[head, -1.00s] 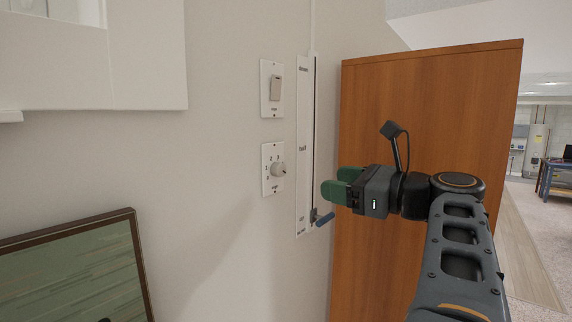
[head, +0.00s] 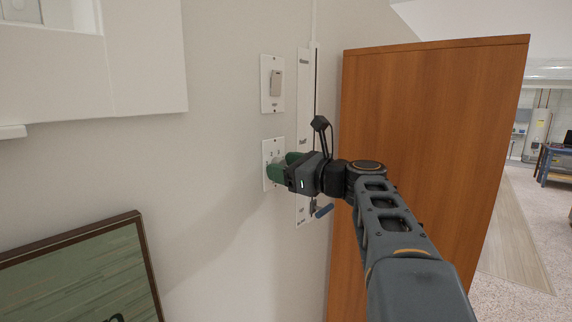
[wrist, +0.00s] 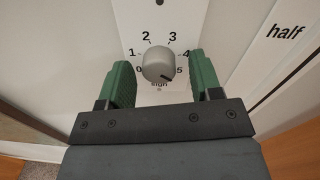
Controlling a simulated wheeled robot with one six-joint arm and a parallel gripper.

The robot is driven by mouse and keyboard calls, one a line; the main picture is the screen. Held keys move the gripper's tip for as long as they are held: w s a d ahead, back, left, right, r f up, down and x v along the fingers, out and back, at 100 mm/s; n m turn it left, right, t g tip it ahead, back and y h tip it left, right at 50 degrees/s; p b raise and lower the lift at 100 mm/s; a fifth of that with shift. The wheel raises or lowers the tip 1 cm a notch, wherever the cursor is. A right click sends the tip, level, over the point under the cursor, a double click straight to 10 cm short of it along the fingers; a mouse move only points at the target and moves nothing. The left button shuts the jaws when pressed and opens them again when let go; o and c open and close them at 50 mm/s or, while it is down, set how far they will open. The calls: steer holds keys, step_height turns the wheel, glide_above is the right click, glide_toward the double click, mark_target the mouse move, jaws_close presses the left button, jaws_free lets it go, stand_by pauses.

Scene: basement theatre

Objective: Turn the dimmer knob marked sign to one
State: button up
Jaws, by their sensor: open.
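The dimmer knob (wrist: 157,60) is round and grey, on a white plate with a dial from 0 to 5. The word "sign" is partly visible under it. Its dark pointer mark aims to the lower right, near 5. My gripper (wrist: 161,66) is open, with one green finger on each side of the knob in the wrist view and gaps between. I cannot tell whether the fingertips reach past the knob's face. In the head view my gripper (head: 279,166) is at the dial plate (head: 267,149) and hides the knob.
A wooden cabinet (head: 430,150) stands further right. A framed picture (head: 80,275) is at the lower left.

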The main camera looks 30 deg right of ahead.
steer(key=c, duration=0.9)
steer(key=shift+f+n+b, duration=0.1)
steer(key=shift+n+b, duration=0.2)
steer(key=shift+b, duration=0.1)
